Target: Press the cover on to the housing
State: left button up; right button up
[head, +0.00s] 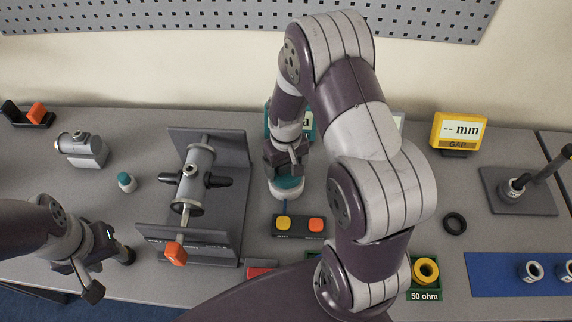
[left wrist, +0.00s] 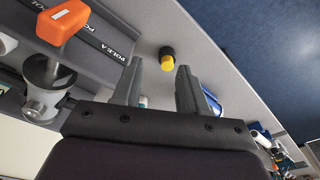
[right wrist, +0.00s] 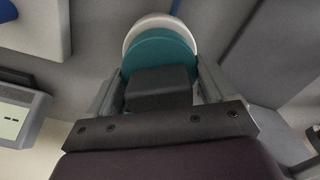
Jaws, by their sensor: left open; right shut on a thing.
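The cover (head: 287,184) is a teal disc with a dark block-shaped grip on top. My right gripper (head: 284,166) points down and is shut on that grip. The cover also shows in the right wrist view (right wrist: 160,52). The pale round housing (head: 283,196) is directly under it on the table, and its rim shows past the teal disc in the right wrist view (right wrist: 153,21). I cannot tell whether the cover is fully seated. My left gripper (head: 108,272) is open and empty at the table's front left, away from both; its fingers show in the left wrist view (left wrist: 160,88).
A grey fixture (head: 215,150) holding a pipe valve with an orange handle (head: 175,254) stands left of the housing. A button box (head: 299,226) is just in front of it. A small teal-capped bottle (head: 126,182) stands left. A yellow gap display (head: 459,131) stands at right.

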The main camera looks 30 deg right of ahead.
jog(key=shift+f, duration=0.3)
jog(key=shift+f, duration=0.1)
dwell(1.4)
jog(key=o, duration=0.9)
jog(key=shift+p, duration=0.3)
notch_tip(320, 180, up, 7)
jog(key=p, duration=0.6)
